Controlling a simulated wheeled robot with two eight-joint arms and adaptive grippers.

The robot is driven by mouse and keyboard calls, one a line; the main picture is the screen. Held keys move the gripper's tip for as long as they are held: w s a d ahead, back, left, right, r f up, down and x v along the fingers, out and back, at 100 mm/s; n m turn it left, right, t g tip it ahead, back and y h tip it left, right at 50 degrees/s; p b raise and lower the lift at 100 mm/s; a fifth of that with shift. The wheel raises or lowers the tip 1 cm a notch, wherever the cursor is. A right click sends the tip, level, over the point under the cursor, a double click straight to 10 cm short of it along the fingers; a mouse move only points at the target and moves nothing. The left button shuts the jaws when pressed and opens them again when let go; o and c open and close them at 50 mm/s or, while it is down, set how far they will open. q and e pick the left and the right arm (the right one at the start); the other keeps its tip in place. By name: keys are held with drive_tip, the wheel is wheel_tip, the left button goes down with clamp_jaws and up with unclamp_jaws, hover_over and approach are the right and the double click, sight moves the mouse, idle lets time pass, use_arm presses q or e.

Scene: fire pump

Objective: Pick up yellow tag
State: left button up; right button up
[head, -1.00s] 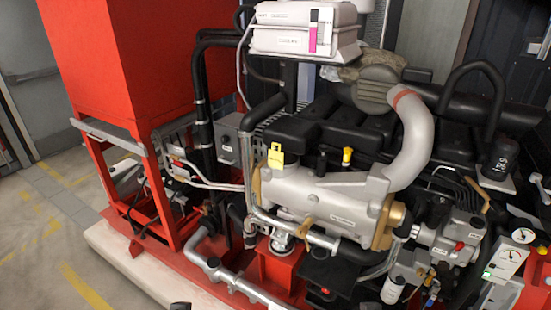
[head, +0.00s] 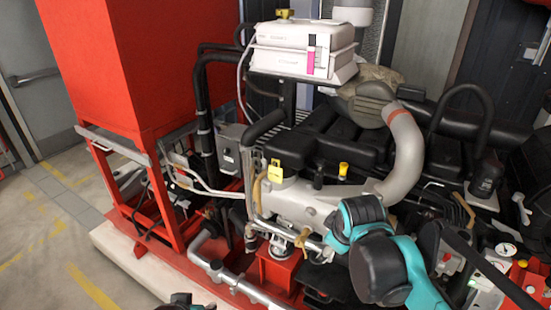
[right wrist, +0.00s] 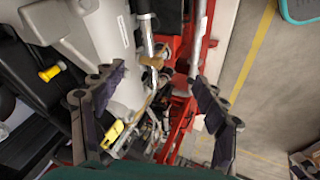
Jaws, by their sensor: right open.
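The yellow tag (head: 275,171) hangs upright at the left end of the grey engine cylinder in the head view. In the right wrist view it appears as a yellow piece (right wrist: 113,134) low on the left, close to the left finger and partly hidden by it. My right gripper (right wrist: 160,97) is open, with nothing between its fingers. In the head view my teal right arm reaches over the engine, right of and below the tag; its fingers cannot be made out there. A dark part of my left gripper (head: 184,301) shows at the bottom edge, too cut off to judge.
A yellow cap (head: 343,169) stands right of the tag, also in the wrist view (right wrist: 50,73). A white control box (head: 290,45) sits above. A grey curved pipe (head: 408,150) rises at the right. A red tank (head: 150,60) and frame stand left, with open floor beyond.

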drive_tip(key=w+a+r+n+p, duration=0.3)
drive_tip(key=w+r+n+p, duration=0.15)
drive_tip(key=w+r, duration=0.3)
drive_tip(key=n+g+h+p, duration=0.2)
drive_tip(key=n+p, duration=1.3)
drive_tip(key=n, duration=0.1)
hover_over(275, 163)
drive_tip(key=s+a, duration=0.1)
drive_tip(key=s, duration=0.1)
drive_tip(key=shift+w+r, duration=0.1)
drive_tip(key=shift+r, duration=0.25)
drive_tip(key=x, duration=0.7)
drive_tip(key=shift+w+a+f+p, duration=0.1)
drive_tip(key=shift+w+f+p, duration=0.05)
drive_tip(key=shift+p, duration=0.2)
use_arm(q)
wheel_tip(275, 163, up, 22)
use_arm(e)
drive_tip(key=c, duration=1)
